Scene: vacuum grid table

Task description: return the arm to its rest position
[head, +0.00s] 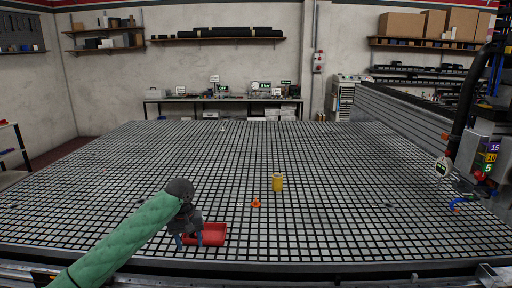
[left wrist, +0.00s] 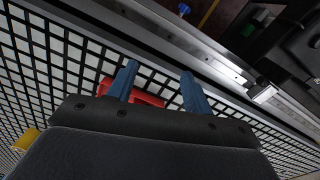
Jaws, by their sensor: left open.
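My left arm comes in from the lower left in a green sleeve. Its gripper (head: 189,240) is over the near part of the grid table (head: 330,220), in front of the left part of a red tray (head: 215,236). The red tray (left wrist: 148,99) shows behind and beside the left finger there. I cannot tell how high the fingers are above the table. My right gripper is not in view.
A yellow cylinder (head: 277,183) stands on the table right of the tray, with a small orange piece (head: 256,203) nearer. A blue item (head: 457,203) lies at the right edge. The table's metal front rail (head: 300,266) runs close by. Most of the grid is clear.

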